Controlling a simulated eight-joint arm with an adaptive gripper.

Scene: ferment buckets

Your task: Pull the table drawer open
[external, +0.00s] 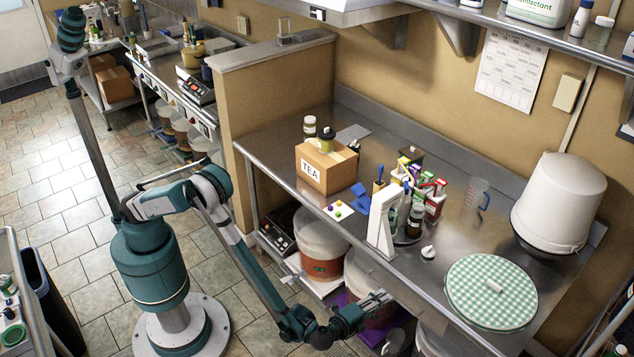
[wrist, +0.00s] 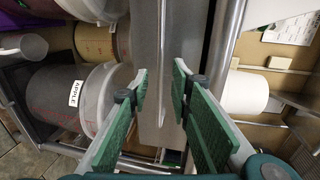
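The steel table (external: 270,150) stands right of centre in the external view. My gripper (external: 380,299) is low in front of its front edge, beside the shelf level under the tabletop. In the wrist view my gripper (wrist: 160,88) is open, with its green-padded fingers apart and nothing held between them. A flat steel front (wrist: 152,40) lies ahead of the fingertips. A thin bright strip (wrist: 162,70) runs along it between the fingers and may be the drawer's handle. I cannot tell whether the fingers touch it. The drawer is not distinct in the external view.
A bucket labelled APPLE (wrist: 52,95) and other buckets, including one with a reddish-brown lower part (external: 322,268), stand under the table. A TEA box (external: 326,168), bottles, a white bucket (external: 560,200) and a checked green cloth (external: 470,290) are on top.

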